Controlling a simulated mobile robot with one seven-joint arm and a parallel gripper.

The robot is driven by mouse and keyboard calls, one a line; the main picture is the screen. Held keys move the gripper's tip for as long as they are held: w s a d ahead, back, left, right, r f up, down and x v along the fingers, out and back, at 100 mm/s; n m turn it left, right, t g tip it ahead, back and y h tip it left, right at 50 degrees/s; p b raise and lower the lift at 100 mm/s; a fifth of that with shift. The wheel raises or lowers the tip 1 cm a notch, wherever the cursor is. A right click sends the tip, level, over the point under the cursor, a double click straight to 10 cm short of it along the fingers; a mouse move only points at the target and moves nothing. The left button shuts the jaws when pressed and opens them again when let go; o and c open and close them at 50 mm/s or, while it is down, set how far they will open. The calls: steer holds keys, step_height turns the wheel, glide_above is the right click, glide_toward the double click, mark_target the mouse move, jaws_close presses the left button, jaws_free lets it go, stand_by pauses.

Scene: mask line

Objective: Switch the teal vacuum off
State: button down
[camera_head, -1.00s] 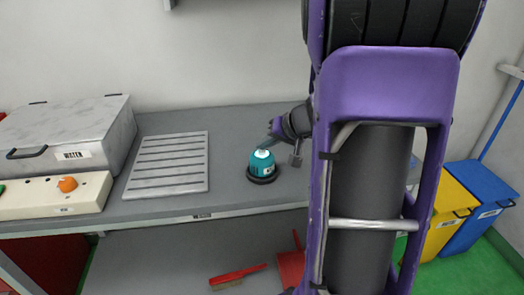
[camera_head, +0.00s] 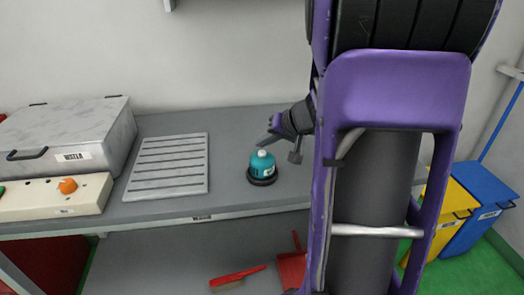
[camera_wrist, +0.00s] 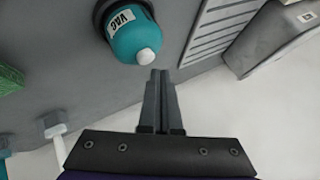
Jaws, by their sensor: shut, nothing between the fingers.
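The teal vacuum (camera_head: 263,167) is a small rounded canister on a dark round base, with a white knob on top. It stands upright on the grey bench (camera_head: 228,125), right of the slatted plate. In the wrist view the vacuum (camera_wrist: 133,36) shows a "VAC" label, and its white knob (camera_wrist: 146,57) lies just ahead of my fingertips. My gripper (camera_head: 264,141) is just above and behind the knob, coming from the right. In the wrist view my gripper (camera_wrist: 160,74) has its fingers together and empty. I cannot tell whether the tips touch the knob.
A slatted grey plate (camera_head: 168,167) lies left of the vacuum. Further left are a marbled lidded box (camera_head: 72,133) and a cream panel with an orange knob (camera_head: 67,185). Yellow (camera_head: 446,207) and blue (camera_head: 482,190) bins stand right. A red brush (camera_head: 237,274) lies below the bench.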

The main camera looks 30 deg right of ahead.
mark_target(264, 157)
steer(key=shift+r+p, duration=1.5)
steer(key=shift+r, duration=1.5)
